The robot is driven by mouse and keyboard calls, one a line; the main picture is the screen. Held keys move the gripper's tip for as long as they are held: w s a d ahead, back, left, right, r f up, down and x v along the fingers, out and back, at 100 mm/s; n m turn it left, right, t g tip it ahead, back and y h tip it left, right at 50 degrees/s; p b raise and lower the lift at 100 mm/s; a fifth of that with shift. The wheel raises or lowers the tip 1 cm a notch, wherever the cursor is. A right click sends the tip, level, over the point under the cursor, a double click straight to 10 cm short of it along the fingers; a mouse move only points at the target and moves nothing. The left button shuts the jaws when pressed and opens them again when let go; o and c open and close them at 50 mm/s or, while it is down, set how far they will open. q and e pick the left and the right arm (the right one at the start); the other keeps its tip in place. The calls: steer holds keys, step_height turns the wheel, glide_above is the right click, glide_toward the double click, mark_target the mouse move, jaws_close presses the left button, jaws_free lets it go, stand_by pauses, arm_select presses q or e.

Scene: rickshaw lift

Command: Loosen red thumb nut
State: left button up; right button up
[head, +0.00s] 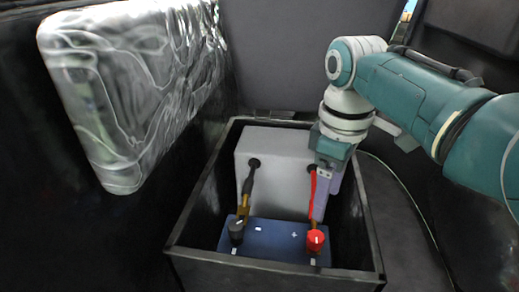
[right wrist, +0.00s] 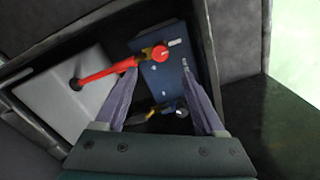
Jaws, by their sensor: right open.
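The red thumb nut (head: 315,240) sits at the right end of the blue block (head: 272,243), with a brass lug and red cable (head: 311,193) leading to it. In the right wrist view the red thumb nut (right wrist: 160,53) lies just beyond the fingertips, between their lines. My right gripper (head: 320,212) is open, its purple fingers pointing down over the box behind the nut; the wrist view shows the two fingers (right wrist: 159,68) apart with nothing held. I cannot tell whether a finger touches the red cable. My left gripper is not in view.
A black nut (head: 236,230) with a dark cable stands at the block's left end. A white box (head: 285,160) is behind the block. Both sit inside a dark open-topped bin (head: 270,278) with raised walls. A clear wrapped panel (head: 125,85) stands at left.

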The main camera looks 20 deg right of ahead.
mark_target(317, 235)
step_height(317, 235, down, 11)
steer(key=b, duration=0.6)
steer(key=shift+w+r+b, duration=0.1)
steer(key=shift+b, duration=0.3)
jaws_close()
